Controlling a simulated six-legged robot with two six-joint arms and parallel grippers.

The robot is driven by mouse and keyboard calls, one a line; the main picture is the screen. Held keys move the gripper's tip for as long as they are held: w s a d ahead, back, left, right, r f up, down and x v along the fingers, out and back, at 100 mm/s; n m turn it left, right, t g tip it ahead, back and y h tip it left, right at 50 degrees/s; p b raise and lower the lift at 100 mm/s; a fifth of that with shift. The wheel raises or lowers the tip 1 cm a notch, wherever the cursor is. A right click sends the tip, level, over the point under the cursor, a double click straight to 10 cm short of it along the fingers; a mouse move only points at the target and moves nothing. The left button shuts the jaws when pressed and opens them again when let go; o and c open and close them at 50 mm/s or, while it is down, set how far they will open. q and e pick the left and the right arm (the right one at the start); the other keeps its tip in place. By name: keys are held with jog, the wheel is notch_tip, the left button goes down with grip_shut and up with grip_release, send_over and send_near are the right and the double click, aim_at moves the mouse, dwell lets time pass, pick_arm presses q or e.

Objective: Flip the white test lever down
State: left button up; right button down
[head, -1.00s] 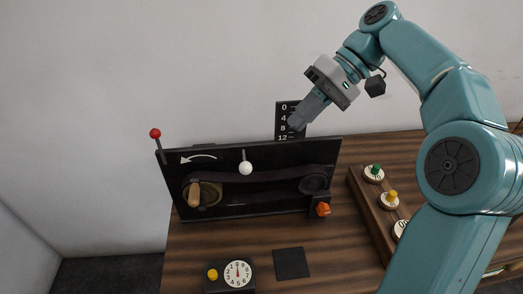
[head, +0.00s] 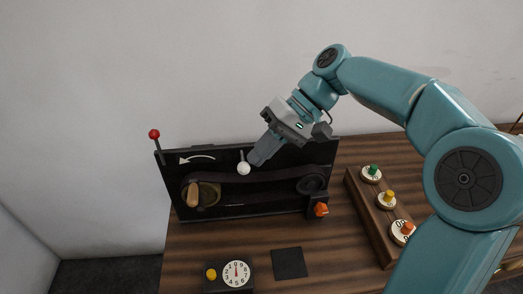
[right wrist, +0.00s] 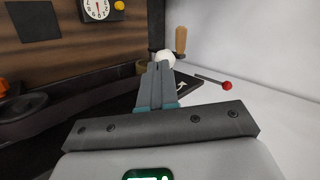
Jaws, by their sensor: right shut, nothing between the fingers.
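The white test lever (head: 244,168) has a round white knob on a short stem, on the upper middle of the black panel (head: 250,201). The stem rises above the knob. My right gripper (head: 254,162) is shut and empty. Its fingertips are right beside the knob, on its right in the head view. In the right wrist view the white knob (right wrist: 166,59) shows just beyond the fingertips (right wrist: 158,66). I cannot tell whether they touch. My left gripper is not in view.
A red-knobbed lever (head: 154,134) stands at the panel's left edge. The panel also bears a wooden crank handle (head: 193,194) and an orange knob (head: 321,209). A dial box (head: 236,273) and dark square (head: 290,263) lie in front.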

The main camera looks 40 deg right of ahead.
jog(key=f+b, duration=0.1)
jog(key=b, duration=0.1)
jog(key=s+t+h+b, duration=0.1)
jog(key=b, duration=0.2)
jog(key=a+f+n+t+b, duration=0.1)
jog(key=b, duration=0.2)
jog(key=shift+s+f+h, duration=0.3)
jog(key=shift+f, duration=0.05)
jog(key=shift+r+p, duration=0.85)
jog(key=shift+r, duration=0.05)
jog(key=shift+w, duration=0.1)
